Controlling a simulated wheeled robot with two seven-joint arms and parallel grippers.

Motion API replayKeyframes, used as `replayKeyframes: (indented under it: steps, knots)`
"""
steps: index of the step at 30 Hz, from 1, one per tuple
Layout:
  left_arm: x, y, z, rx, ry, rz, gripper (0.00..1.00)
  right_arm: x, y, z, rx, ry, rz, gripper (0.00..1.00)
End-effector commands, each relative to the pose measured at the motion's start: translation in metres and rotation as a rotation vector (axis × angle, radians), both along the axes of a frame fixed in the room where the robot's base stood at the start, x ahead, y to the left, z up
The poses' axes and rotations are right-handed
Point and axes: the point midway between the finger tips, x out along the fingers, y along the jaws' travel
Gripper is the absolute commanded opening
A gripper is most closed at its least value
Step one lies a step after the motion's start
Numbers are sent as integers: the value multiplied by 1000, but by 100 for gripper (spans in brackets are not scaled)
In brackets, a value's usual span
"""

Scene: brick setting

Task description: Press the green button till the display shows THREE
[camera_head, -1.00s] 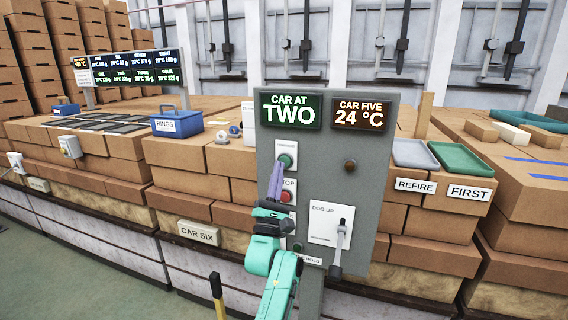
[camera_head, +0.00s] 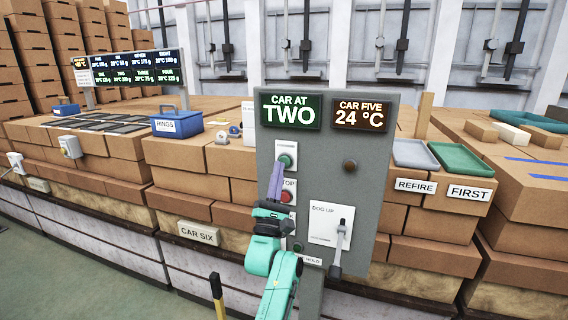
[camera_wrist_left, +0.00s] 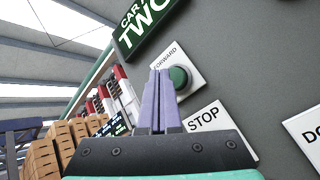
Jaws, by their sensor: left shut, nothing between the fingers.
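The grey control panel (camera_head: 380,180) stands upright in front of the brick stacks. Its green display (camera_head: 291,112) reads "CAR AT TWO". The green button (camera_head: 286,161), labelled FORWARD in the left wrist view (camera_wrist_left: 179,77), sits below the display. A red button (camera_head: 287,197) marked STOP is under it. My left gripper (camera_head: 276,168) is shut and empty, pointing up at the panel. Its tips are at the green button's lower left in the head view and overlap its left edge in the wrist view. I cannot tell whether they touch it. My right gripper is not in view.
An orange display (camera_head: 360,115) reads "CAR FIVE 24 °C". A lever (camera_head: 338,245) on a DOG UP plate is at the panel's lower right. Blue box RINGS (camera_head: 177,122) stands left, grey and green trays (camera_head: 461,158) right.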

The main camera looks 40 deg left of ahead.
Motion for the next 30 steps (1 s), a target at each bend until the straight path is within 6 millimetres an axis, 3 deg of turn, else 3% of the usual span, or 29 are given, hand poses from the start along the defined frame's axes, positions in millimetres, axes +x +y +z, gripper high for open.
replayKeyframes:
  steps: [30]
  knots:
    - [8, 3, 0, 0, 0, 0, 0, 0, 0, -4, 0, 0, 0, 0]
